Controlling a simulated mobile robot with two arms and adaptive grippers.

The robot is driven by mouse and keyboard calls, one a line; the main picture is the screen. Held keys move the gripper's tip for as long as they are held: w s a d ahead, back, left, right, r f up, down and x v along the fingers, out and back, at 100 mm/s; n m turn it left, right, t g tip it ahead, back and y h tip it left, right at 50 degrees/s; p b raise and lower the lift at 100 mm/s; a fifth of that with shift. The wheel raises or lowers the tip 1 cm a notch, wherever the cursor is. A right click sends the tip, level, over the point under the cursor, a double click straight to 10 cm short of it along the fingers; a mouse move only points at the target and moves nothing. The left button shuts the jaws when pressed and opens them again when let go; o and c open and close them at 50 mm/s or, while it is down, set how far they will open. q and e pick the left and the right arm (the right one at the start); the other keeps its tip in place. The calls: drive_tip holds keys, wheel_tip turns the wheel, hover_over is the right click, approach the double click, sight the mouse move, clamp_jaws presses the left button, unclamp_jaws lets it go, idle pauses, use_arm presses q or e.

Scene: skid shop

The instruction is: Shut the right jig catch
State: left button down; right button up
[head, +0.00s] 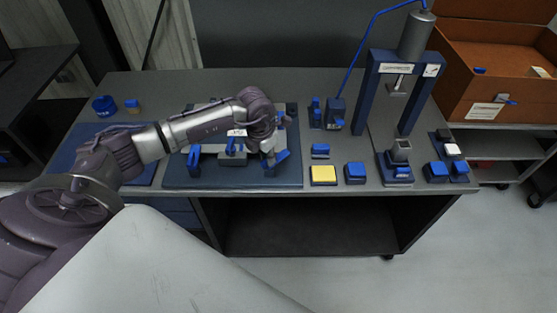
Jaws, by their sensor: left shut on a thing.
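The jig (210,158) is a light-coloured fixture with blue parts on a dark blue mat (180,177) on the workbench. Its right catch (277,163) is blue and stands tilted at the jig's right end. A similar blue left catch (193,158) stands at the other end. My left gripper (267,146) reaches down over the jig's right end and is shut on the right catch. The gripper and wrist hide the upper part of this catch and some of the jig. My right gripper is out of view.
A blue press (372,90) stands at the bench's back right. Along the front right are a yellow-topped block (323,175) and several blue blocks. A blue round container (104,105) sits at the left. An orange-brown box (490,75) stands on the shelf at right.

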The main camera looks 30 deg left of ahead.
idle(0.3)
use_arm(q)
drive_tip(key=n, duration=0.4)
drive_tip(key=shift+n+y+p, duration=0.35)
drive_tip(key=shift+n+y, duration=0.05)
drive_tip(key=shift+d, duration=0.1)
drive_tip(key=shift+n, duration=0.6)
drive_tip(key=n, duration=0.3)
drive_tip(key=shift+n+y+p, duration=0.3)
drive_tip(key=shift+p, duration=0.05)
drive_tip(key=c, duration=1.1)
unclamp_jaws()
